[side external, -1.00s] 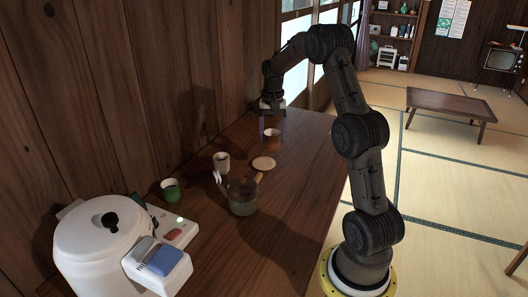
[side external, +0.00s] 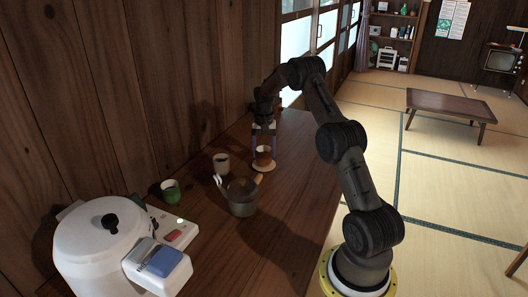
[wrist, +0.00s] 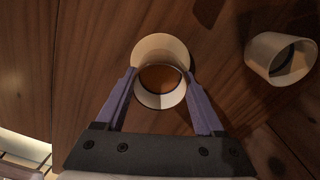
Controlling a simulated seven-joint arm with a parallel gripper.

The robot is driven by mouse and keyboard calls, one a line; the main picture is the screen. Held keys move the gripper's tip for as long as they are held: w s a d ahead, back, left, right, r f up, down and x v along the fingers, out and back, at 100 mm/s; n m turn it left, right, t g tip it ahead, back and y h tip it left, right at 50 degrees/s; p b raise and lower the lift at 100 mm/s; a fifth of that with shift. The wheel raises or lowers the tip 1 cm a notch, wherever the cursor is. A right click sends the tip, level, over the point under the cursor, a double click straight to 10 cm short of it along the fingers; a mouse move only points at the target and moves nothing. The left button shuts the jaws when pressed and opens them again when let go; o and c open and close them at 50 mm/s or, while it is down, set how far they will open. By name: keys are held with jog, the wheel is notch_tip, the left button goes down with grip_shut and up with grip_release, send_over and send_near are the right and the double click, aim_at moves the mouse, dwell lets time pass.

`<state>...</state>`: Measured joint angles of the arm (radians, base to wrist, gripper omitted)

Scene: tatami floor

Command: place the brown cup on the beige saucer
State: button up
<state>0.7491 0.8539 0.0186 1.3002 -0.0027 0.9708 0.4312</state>
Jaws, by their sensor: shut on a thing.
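The brown cup (side external: 263,154) is upright between the two fingers of my gripper (side external: 263,149), which is shut on it. In the wrist view the cup (wrist: 160,96) is seen from above, open end up, with a fingertip on each side. The beige saucer (side external: 264,167) is on the table below the cup. In the wrist view the saucer (wrist: 160,43) shows past the cup's upper edge and is partly hidden by it. I cannot tell whether the cup's base touches the saucer.
A pale cup (side external: 221,164) stands left of the saucer. A grey pot (side external: 241,200) with a wooden handle is in front, close to the saucer. A green cup (side external: 170,191) and a white rice cooker (side external: 100,240) are nearer the camera. The wooden wall borders the table's left.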

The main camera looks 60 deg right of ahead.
jog(key=shift+f, duration=0.1)
jog(key=o, duration=1.5)
